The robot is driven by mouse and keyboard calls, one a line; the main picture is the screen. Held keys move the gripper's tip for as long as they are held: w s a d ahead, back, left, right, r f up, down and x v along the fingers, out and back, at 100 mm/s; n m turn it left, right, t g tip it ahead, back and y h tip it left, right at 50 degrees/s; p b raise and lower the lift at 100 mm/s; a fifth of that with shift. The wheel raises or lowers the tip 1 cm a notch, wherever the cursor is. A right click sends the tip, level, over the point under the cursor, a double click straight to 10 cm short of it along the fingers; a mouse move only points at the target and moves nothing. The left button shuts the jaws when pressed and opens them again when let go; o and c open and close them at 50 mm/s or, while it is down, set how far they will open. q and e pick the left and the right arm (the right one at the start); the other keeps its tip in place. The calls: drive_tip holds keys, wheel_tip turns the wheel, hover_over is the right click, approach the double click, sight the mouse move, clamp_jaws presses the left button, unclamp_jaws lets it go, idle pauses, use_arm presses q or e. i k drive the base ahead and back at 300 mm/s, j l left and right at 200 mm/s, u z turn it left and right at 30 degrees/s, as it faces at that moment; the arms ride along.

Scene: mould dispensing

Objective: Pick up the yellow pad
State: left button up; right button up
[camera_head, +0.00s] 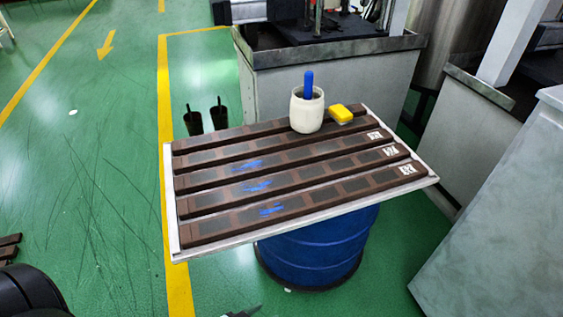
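The yellow pad (341,113) lies on the far edge of the slatted brown rack (173,215), right beside a white pot (306,110). It looks like a small yellow block with a paler side face. A blue handle (308,84) stands upright out of the pot. A dark thin tip (243,312) shows at the bottom edge, apparently part of my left gripper and well short of the pad; most of it is cut off. A black rounded part of my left arm shows at the lower left. My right gripper is not in view. Nothing holds the pad.
The rack rests on a blue drum (318,248), with blue smears on its slats. Behind it stands a grey machine tub (330,75); grey cabinets (500,200) close off the right. Green floor is open at left.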

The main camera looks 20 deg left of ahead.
sight(339, 113)
drive_tip(key=j+u, duration=1.1)
drive_tip(key=u, duration=0.25)
drive_tip(key=j+u, duration=0.15)
drive_tip(key=u, duration=0.25)
drive_tip(key=i+j+u, duration=0.1)
drive_tip(key=u, duration=0.3)
drive_tip(key=i+j, duration=0.3)
drive_tip(key=i+j+u, duration=0.1)
drive_tip(key=i+j, duration=0.15)
drive_tip(key=i, duration=0.3)
drive_tip(key=i+l+z, duration=0.15)
drive_tip(key=i+z, duration=0.2)
drive_tip(key=i, duration=0.2)
drive_tip(key=i+z, duration=0.4)
drive_tip(key=i, duration=0.2)
drive_tip(key=i+z, duration=0.25)
drive_tip(key=i, duration=0.4)
drive_tip(key=i+j+z, duration=0.25)
drive_tip(key=i, duration=0.35)
drive_tip(key=i+z, duration=0.7)
drive_tip(key=i+j+z, duration=0.1)
drive_tip(key=i+z, duration=0.25)
